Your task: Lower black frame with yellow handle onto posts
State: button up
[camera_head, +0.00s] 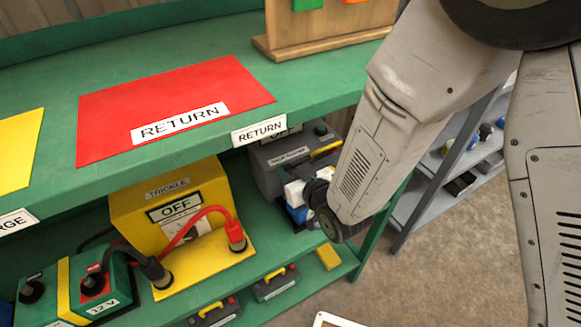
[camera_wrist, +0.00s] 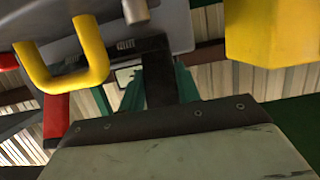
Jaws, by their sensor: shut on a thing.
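My gripper (camera_head: 308,192) reaches down under the worktop to the lower shelf, mostly hidden by my own arm. It is shut on the black frame, but the grip is hard to see. Beside it a blue and white thing (camera_head: 297,213) shows, with dark edges around it. In the wrist view a yellow U-shaped handle (camera_wrist: 97,52) stands at upper left, and a dark bar (camera_wrist: 160,78) runs down the middle. A short metal cylinder (camera_wrist: 135,10), perhaps a post, shows at the top. I cannot tell whether frame and posts touch.
The green worktop (camera_head: 52,170) edge and RETURN label (camera_head: 259,131) lie close above my gripper. A grey box (camera_head: 268,172) is behind it. A yellow TRICKLE charger (camera_head: 130,215) with cables is to the left.

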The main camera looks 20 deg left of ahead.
jog(key=shift+s+d+f, duration=0.3)
jog(key=shift+d+f, duration=0.05)
jog(key=shift+f, duration=0.1)
jog(key=shift+s+d+f, duration=0.2)
jog(key=shift+f, duration=0.25)
jog(key=o, duration=0.7)
